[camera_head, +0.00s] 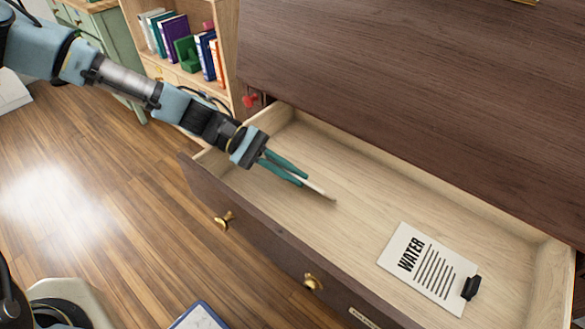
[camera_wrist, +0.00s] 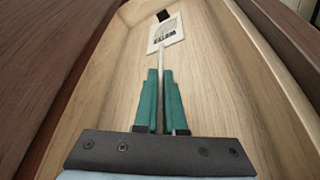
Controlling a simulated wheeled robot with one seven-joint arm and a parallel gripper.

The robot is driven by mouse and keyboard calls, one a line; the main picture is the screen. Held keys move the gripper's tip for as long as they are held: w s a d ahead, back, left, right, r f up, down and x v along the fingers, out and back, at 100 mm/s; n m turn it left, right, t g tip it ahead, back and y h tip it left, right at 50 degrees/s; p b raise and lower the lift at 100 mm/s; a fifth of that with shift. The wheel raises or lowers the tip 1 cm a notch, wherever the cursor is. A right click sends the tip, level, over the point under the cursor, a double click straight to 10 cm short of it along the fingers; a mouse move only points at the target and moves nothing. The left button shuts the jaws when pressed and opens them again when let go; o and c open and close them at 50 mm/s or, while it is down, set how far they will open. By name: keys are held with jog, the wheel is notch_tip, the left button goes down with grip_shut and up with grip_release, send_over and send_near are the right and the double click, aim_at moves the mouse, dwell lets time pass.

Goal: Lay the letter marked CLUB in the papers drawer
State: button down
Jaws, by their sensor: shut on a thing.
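My gripper (camera_head: 303,178) is inside the open drawer (camera_head: 420,175), over its left part, with its teal fingers shut on a thin pale sheet (camera_head: 320,190). The sheet shows nearly edge-on, also in the wrist view (camera_wrist: 163,62), so I cannot read any marking on it. I cannot tell whether its lower edge touches the drawer floor. A white letter marked WATER (camera_head: 410,275) with a black clip (camera_head: 471,288) lies flat at the drawer's right end. It also shows in the wrist view (camera_wrist: 166,36), beyond the fingers.
The drawer belongs to a dark wooden cabinet (camera_head: 400,70) and has brass knobs (camera_head: 224,219) on its front. The drawer floor between my gripper and the WATER letter is bare. A bookcase (camera_head: 225,15) stands behind on the left. A clipboard (camera_head: 199,317) shows at the bottom edge.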

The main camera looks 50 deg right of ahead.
jog(key=shift+f, duration=0.3)
jog(key=c, duration=0.9)
grip_release()
jog(key=v, duration=1.1)
jog(key=shift+s+b, duration=0.1)
jog(key=shift+b, duration=0.3)
